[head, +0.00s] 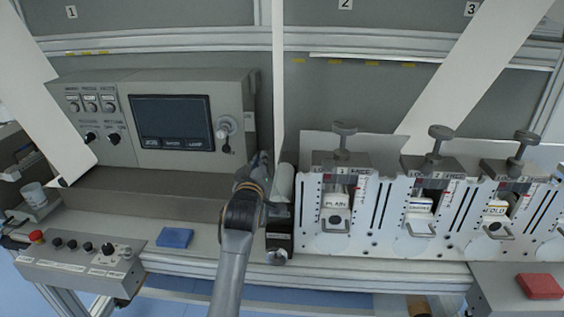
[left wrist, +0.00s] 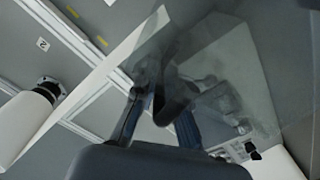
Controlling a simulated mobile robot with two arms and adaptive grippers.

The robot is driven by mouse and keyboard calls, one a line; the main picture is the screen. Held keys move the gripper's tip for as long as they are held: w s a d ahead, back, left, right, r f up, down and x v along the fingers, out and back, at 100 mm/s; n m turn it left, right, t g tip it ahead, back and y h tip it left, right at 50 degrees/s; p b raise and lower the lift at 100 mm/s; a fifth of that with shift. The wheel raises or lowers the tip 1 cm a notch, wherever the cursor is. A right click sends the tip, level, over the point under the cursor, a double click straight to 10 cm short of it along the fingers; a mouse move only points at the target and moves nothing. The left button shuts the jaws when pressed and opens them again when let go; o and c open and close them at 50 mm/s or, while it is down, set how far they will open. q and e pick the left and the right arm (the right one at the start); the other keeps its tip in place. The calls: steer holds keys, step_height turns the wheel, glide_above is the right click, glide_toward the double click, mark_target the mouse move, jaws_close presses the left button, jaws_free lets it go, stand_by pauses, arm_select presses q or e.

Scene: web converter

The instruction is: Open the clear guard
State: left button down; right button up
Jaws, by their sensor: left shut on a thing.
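The clear guard (left wrist: 232,82) shows in the left wrist view as a see-through, faintly reflecting panel across the middle and right. In the head view I cannot make out its outline. My left gripper (head: 262,160) reaches up just left of the numbered stations, at the right end of the grey console. In the left wrist view the two fingers (left wrist: 160,118) come up against the panel and are shut on part of the guard. The exact part held is hidden in the reflections. My right gripper is not in view.
A control console with a dark screen (head: 172,122) stands to the left. Stations with grey knobs and white plates (head: 337,215) stand to the right. White web strips (head: 462,75) run down from above. A button box (head: 80,262) and a blue pad (head: 174,238) lie front left.

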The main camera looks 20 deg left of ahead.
arm_select(q)
steer(key=s+a+f+n, duration=0.1)
steer(key=a+f+n, duration=0.3)
steer(key=a+n, duration=0.2)
steer(key=s+a+f+n+b, duration=0.1)
steer(key=s+a+f+n, duration=0.1)
steer(key=a+f+n, duration=0.2)
steer(key=shift+s+a+f+n+b, duration=0.3)
steer(key=shift+a+n, duration=0.8)
steer(key=shift+a, duration=0.3)
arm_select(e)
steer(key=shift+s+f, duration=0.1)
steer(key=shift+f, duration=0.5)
arm_select(q)
steer(key=c, duration=1.4)
jaws_free()
steer(key=shift+w+f, duration=0.15)
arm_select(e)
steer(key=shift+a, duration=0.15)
